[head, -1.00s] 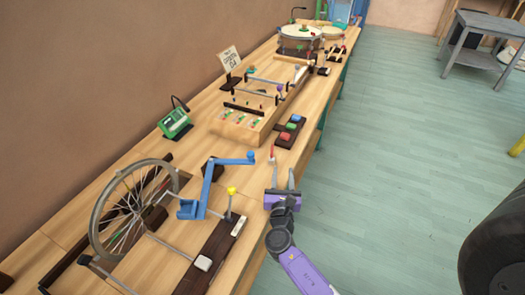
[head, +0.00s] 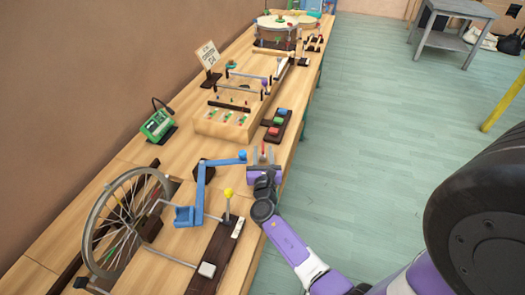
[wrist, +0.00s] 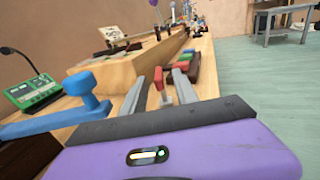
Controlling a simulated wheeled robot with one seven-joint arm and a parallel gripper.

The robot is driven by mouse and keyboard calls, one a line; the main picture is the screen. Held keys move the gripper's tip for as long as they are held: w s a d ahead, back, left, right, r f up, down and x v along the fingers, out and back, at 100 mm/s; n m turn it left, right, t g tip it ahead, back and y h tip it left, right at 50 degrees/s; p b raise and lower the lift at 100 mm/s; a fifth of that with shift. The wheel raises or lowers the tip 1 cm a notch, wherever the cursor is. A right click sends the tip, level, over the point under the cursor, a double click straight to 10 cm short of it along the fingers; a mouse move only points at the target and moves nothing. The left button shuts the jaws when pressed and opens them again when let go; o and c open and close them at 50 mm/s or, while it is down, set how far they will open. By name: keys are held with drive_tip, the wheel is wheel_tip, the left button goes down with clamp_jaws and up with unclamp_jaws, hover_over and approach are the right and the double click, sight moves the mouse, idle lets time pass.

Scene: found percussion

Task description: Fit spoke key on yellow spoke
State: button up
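A spoked wheel (head: 94,222) stands upright in a stand at the lower left of the head view. Its spokes are thin, and I cannot tell for sure which one is yellow. A small upright red piece (head: 263,147) stands near the bench's right edge; it may be the spoke key, but its shape is too small to tell. My gripper (head: 263,155) is open, with its fingers on either side of the red piece. In the wrist view the red piece (wrist: 159,88) shows between the two separated fingers, and I see no contact.
A blue crank arm (head: 200,190) is just left of my gripper. A yellow knob (head: 228,192) rises from a dark base in front. A dark block with coloured buttons (head: 278,122) and a wooden box (head: 222,124) lie beyond. Open floor is right of the bench.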

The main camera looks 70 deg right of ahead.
drive_tip(key=shift+x, duration=1.1)
clamp_jaws()
drive_tip(key=shift+r, duration=0.15)
